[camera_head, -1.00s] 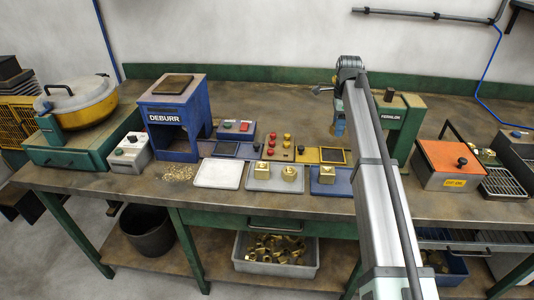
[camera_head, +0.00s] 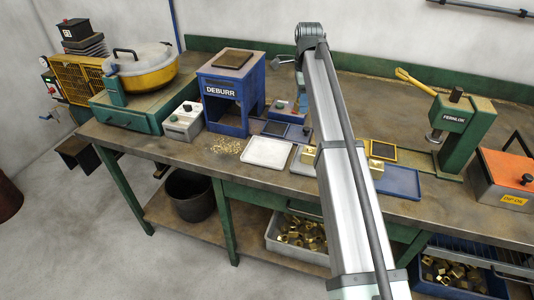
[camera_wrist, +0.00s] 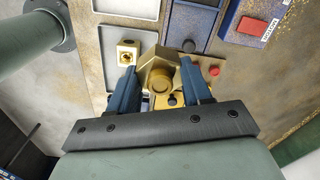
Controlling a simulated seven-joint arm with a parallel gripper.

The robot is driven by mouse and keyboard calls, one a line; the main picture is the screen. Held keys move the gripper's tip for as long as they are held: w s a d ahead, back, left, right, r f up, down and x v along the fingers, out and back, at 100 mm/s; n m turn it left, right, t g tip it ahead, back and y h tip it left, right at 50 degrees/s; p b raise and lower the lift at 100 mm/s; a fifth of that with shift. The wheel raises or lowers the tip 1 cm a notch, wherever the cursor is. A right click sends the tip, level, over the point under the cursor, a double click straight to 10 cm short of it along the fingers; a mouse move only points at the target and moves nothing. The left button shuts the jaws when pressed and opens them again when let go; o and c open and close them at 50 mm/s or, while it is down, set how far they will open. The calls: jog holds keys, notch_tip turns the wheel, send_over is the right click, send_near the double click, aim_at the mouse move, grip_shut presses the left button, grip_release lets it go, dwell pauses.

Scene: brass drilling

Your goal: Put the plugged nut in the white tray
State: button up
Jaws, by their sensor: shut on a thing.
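My gripper (camera_wrist: 158,88) is shut on a brass hex nut with a round plug in its middle, the plugged nut (camera_wrist: 160,76), in the wrist view. In the head view my arm hides the nut and most of the gripper. The white tray (camera_head: 268,153) lies empty on the bench, left of my arm. Its near part also shows at the top of the wrist view (camera_wrist: 130,12), ahead of the held nut.
A grey tray (camera_wrist: 107,65) holds another brass nut (camera_wrist: 127,53) with an open hole. The blue deburr machine (camera_head: 223,95) stands behind the white tray; the green press (camera_head: 463,130) stands right.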

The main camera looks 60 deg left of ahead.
notch_tip(320, 180, up, 3)
send_over(267, 153)
jog(key=a, duration=0.1)
jog(key=shift+d+m, duration=0.55)
jog(key=shift+m, duration=1.35)
notch_tip(267, 153, down, 18)
jog(key=shift+r, duration=0.15)
jog(key=o, duration=1.4)
notch_tip(267, 153, up, 12)
